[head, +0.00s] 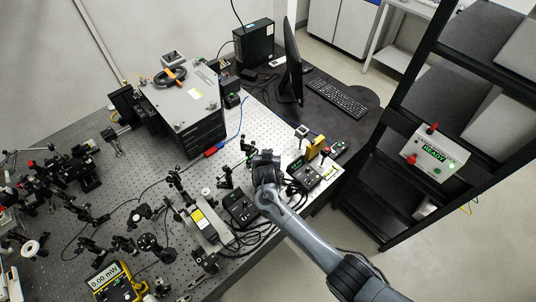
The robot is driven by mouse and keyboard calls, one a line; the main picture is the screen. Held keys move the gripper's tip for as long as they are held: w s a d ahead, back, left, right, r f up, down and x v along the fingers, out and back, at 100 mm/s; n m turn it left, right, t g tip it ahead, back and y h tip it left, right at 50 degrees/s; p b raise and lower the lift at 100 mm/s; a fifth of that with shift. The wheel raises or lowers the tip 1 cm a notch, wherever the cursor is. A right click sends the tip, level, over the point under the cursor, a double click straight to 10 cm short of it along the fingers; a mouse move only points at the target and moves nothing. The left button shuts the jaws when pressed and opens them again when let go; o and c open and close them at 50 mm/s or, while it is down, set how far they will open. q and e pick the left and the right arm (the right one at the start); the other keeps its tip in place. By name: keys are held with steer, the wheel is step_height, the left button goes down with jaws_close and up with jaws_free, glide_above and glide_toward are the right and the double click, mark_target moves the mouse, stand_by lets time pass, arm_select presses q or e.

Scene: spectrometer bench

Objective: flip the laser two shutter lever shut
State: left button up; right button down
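A white box (437,153) on the black rack at the right has a green display that reads READY. Two small red parts, an upper one (432,128) and a lower one (411,159), stick out from it; I cannot tell whether either is a lever. I cannot make out a laser two label or a shutter lever. A grey laser-like housing with a yellow label (205,222) lies on the bench. My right gripper (263,160) is over the bench beside the small black controllers, far left of the rack; its fingers are not clear. My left gripper is not in view.
A yellow meter (115,285) reads 0.00 mW at the lower left. Optics mounts crowd the left of the perforated bench (150,180). A large grey instrument (187,105), a monitor (293,62) and a keyboard (337,98) stand behind. Floor shows between bench and rack.

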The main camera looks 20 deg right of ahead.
stand_by(0.4)
steer(key=c, duration=1.1)
jaws_free()
steer(key=v, duration=1)
steer(key=shift+s+a+r, duration=0.2)
steer(key=shift+s, duration=0.1)
